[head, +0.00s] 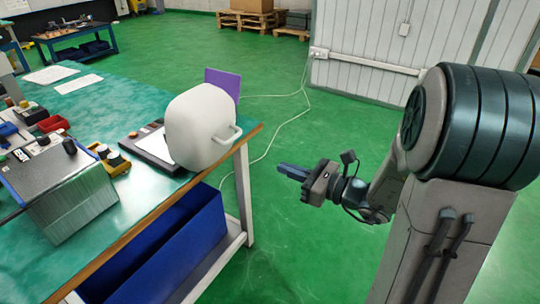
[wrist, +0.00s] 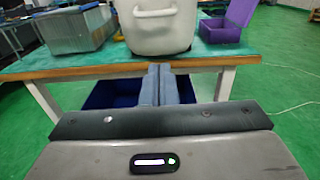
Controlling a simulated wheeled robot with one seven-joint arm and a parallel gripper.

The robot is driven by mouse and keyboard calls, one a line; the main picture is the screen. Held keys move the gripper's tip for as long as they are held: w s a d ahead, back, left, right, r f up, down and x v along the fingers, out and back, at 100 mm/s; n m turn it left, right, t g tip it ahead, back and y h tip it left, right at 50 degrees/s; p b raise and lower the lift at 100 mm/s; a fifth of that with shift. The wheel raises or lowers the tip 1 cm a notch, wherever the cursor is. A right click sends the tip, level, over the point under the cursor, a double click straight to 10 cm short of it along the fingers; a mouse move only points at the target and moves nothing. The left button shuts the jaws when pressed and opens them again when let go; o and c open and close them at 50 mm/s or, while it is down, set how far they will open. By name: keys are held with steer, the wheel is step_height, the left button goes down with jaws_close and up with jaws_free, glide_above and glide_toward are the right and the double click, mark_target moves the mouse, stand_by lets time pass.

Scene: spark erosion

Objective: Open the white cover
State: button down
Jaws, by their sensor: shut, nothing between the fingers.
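The white cover (head: 200,125) is a rounded, box-like shell with a handle (head: 228,135) on its right side. It stands down on the green workbench near the bench's right corner. What is under the cover is hidden.
A dark board with a white sheet (head: 155,145) lies beside the cover. A purple open box (wrist: 225,22) stands to its right in the wrist view. A grey ribbed machine (head: 65,195) is on the bench. A blue bin (head: 170,250) sits below. A cable crosses the clear green floor.

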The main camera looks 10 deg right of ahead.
steer(key=r+x, duration=0.2)
steer(key=x, duration=1)
steer(key=shift+r, duration=0.4)
steer(key=shift+s, duration=0.1)
